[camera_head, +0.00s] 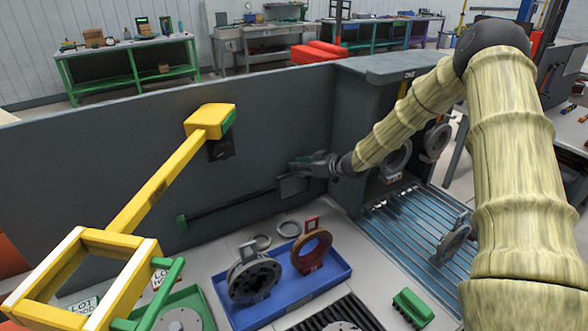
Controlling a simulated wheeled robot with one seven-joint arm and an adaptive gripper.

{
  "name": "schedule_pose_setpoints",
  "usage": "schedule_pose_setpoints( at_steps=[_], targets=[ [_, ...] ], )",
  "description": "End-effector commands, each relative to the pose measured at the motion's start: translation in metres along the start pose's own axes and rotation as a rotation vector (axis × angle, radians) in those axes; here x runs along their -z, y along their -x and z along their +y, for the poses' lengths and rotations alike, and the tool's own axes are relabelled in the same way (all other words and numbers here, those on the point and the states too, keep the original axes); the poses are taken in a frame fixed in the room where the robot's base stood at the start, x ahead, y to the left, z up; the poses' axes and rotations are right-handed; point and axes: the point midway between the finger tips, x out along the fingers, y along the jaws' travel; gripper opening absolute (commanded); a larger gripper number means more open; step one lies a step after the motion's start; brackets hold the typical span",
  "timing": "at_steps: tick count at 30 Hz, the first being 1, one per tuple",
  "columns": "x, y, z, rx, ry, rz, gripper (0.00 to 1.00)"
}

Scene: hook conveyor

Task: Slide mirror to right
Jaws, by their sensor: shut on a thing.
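A small grey square plate, which looks like the mirror (291,187), sits at the right part of a dark rail (228,207) along the grey wall panel. The rail has a green block (182,222) at its left end. My gripper (300,165) reaches in from the right, at the upper edge of the plate, and is shut on the mirror. The fingertips are small and dark here, so the exact contact is hard to see.
A blue tray (335,281) with a dark grey ring part (253,279) and a reddish-brown ring part (312,251) stands below. A yellow arm with a square frame (155,194) spans the left.

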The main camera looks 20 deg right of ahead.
Motion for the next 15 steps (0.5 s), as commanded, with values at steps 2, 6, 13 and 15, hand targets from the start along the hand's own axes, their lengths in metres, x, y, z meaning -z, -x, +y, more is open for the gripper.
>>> schedule_pose_setpoints(
  at_steps=[2,6,13,15],
  targets=[
    [0.0029,0.0033,0.0087,-0.002,0.001,0.004,0.0],
    [0.0012,0.0056,0.0149,-0.003,0.002,0.005,0.0],
    [0.0009,0.0058,0.0153,-0.002,0.001,0.006,0.0],
    [0.001,0.0058,0.0153,-0.002,0.001,0.006,0.0]
  ],
)
